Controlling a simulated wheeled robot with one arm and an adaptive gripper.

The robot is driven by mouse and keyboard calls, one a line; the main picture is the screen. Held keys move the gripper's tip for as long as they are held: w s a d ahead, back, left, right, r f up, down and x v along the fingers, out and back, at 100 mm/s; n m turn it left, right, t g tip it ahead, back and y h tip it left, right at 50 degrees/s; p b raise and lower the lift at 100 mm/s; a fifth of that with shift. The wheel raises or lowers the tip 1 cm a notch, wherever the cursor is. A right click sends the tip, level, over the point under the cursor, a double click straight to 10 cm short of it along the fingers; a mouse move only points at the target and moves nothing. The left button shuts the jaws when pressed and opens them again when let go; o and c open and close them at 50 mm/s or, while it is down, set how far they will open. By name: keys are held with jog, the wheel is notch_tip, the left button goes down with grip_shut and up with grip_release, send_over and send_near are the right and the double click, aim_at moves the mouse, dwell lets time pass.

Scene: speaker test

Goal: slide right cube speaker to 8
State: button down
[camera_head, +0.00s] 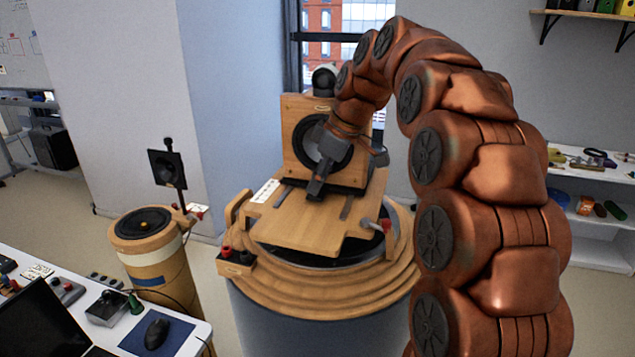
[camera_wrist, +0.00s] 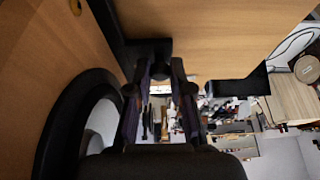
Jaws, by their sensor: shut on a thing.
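One wooden cube speaker (camera_head: 298,112), with a round black driver and a ball-shaped unit on top, stands upright at the back of a wooden board (camera_head: 305,228). A second cube speaker cannot be made out. The board has two slots and a white marked strip (camera_head: 265,190) at its left edge; its numbers are too small to read. My gripper (camera_head: 315,188) points down in front of the driver and hides part of it. In the wrist view, my fingers (camera_wrist: 159,75) are at a dark part at the speaker's lower edge, with the driver (camera_wrist: 75,115) at left. My gripper is shut on the speaker's dark part.
The board rests on a round stepped wooden stand (camera_head: 320,290) with red and black terminals. A smaller round stand (camera_head: 142,222) is at left. A desk with a laptop (camera_head: 45,325) and mouse (camera_head: 157,333) is front left. Shelves (camera_head: 600,180) are at right.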

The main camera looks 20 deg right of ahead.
jog(key=c, duration=1)
grip_release()
jog(key=shift+w+d, duration=0.15)
jog(key=shift+c, duration=0.2)
jog(key=shift+r, duration=0.15)
jog(key=v, duration=0.7)
jog(key=shift+d+r, duration=0.1)
